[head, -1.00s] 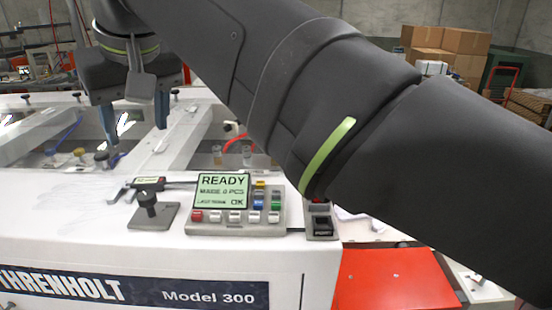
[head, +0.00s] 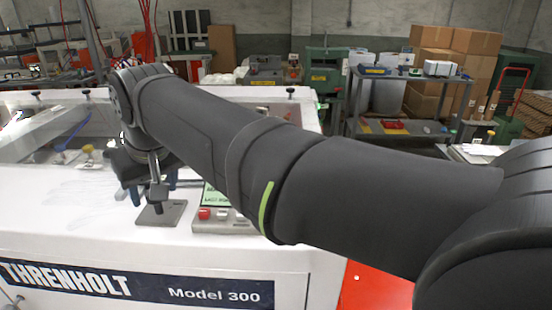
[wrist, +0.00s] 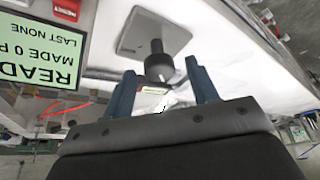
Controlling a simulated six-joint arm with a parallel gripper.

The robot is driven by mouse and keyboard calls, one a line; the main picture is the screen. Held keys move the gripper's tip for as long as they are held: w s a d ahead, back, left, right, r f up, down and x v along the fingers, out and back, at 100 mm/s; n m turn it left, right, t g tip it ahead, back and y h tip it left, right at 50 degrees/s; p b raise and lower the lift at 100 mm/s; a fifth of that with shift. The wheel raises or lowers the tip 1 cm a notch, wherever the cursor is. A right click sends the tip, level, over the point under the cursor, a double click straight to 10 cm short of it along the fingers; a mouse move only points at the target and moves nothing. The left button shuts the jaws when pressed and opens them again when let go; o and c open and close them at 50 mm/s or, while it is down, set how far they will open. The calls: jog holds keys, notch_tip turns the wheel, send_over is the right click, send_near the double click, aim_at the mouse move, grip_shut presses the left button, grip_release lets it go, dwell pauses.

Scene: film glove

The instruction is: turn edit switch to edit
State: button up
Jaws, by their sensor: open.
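A black knob (wrist: 158,66) stands upright on a grey plate (wrist: 138,38) on the white machine top, and it also shows in the head view (head: 158,192). I cannot tell which control is the edit switch. My gripper (wrist: 162,78) is open, with a blue finger on either side of the knob in the wrist picture. I cannot tell whether they touch it. In the head view my gripper (head: 152,188) is low beside the knob, partly hidden by my wrist.
A control panel with a green display (wrist: 45,40) and a red button (head: 204,214) sits right of the plate in the head view. My arm hides most of it there. Shelves and cardboard boxes (head: 470,45) stand far behind.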

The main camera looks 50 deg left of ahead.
jog(key=shift+f, duration=0.1)
jog(key=c, duration=1)
jog(key=shift+m, duration=0.3)
jog(key=m+t, duration=0.1)
jog(key=m, duration=0.2)
jog(key=shift+s+a+m+t+h, duration=0.1)
jog(key=shift+s+m+t+h, duration=0.05)
jog(key=shift+m+t+h, duration=0.2)
jog(key=m+t, duration=0.1)
jog(key=m, duration=0.3)
jog(key=shift+s+a+m+t+h, duration=0.1)
jog(key=shift+s+m+t+h, duration=0.05)
jog(key=shift+m+t+h, duration=0.2)
jog(key=m, duration=0.2)
jog(key=m+h, duration=0.1)
jog(key=m, duration=0.1)
jog(key=shift+a+m+t+h, duration=0.1)
jog(key=shift+m+t+h, duration=0.2)
jog(key=m, duration=0.2)
jog(key=m+h, duration=0.1)
jog(key=m, duration=0.1)
jog(key=shift+s+a+h, duration=0.1)
jog(key=shift+a+h, duration=0.05)
jog(key=shift+h, duration=0.15)
jog(key=shift+m, duration=0.3)
